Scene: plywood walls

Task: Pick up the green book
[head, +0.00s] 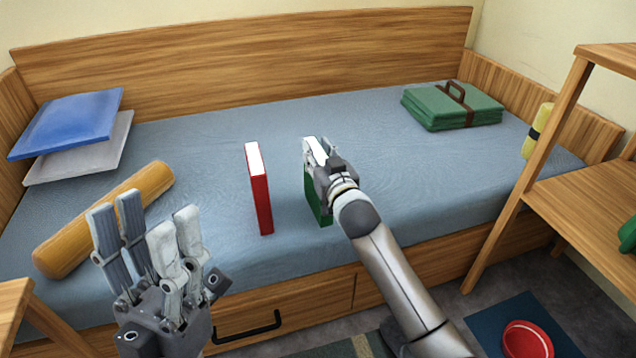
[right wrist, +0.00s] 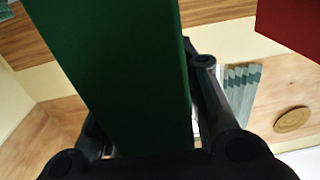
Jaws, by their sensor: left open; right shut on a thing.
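The green book (head: 316,199) stands upright on the bed, mostly hidden behind my right gripper. My right gripper (head: 318,155) is shut on the upper part of the green book. In the right wrist view the green book (right wrist: 125,75) fills the space between the fingers. Whether its lower edge touches the mattress is hard to tell. My left gripper (head: 147,240) is open and empty, raised at the lower left in front of the bed.
A red book (head: 260,190) stands upright just left of the green one. A yellow bolster (head: 105,215), blue pillow (head: 70,122) and grey pillow (head: 85,155) lie at left. A wooden shelf (head: 590,200) stands at right.

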